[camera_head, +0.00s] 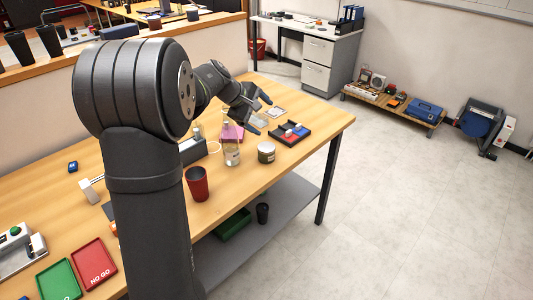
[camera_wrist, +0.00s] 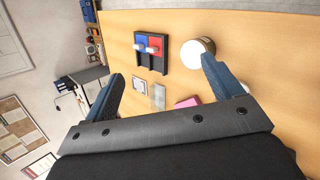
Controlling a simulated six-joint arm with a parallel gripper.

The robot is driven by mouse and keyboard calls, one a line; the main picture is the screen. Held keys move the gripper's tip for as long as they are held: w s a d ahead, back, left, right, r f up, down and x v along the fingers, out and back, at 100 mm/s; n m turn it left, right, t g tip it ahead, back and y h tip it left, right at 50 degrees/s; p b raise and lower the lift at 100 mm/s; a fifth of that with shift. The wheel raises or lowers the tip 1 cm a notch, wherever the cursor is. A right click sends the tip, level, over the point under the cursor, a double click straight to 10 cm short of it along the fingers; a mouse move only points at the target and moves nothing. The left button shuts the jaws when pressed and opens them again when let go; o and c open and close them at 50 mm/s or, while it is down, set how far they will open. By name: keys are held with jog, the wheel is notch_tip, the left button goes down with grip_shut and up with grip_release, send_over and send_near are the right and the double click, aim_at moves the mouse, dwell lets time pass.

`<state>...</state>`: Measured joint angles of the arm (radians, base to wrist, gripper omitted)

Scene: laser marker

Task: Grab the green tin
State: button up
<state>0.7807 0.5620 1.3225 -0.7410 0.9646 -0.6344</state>
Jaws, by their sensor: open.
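No clearly green tin shows. A short round tin or jar (camera_head: 266,153) with a pale label stands upright on the wooden table, near its front edge. The wrist view shows what looks like the same tin (camera_wrist: 198,51) from above, pale on top, beyond the right finger's tip. My gripper (camera_head: 262,113) is open and empty above the table, farther back than the tin and apart from it. In the wrist view, my gripper (camera_wrist: 163,86) has its two blue fingers wide apart with nothing held between them.
A black tray (camera_head: 290,134) with red and blue parts lies right of the tin. A clear bottle (camera_head: 232,153), a pink object (camera_head: 231,132) and a red cup (camera_head: 197,184) stand to its left. A green bin (camera_head: 232,225) sits on the lower shelf.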

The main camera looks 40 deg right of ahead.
jog(key=s+m+y, duration=0.1)
jog(key=m, duration=0.2)
jog(key=m+t+y, duration=0.3)
jog(key=m+t, duration=0.1)
jog(key=m, duration=0.6)
send_near(266, 147)
jog(key=x, duration=0.5)
jog(key=shift+s+f, duration=0.1)
jog(key=shift+s, duration=0.2)
jog(key=shift+t, duration=0.3)
jog(key=shift+x, duration=3.25)
jog(key=shift+c, duration=0.5)
jog(key=c, duration=1.1)
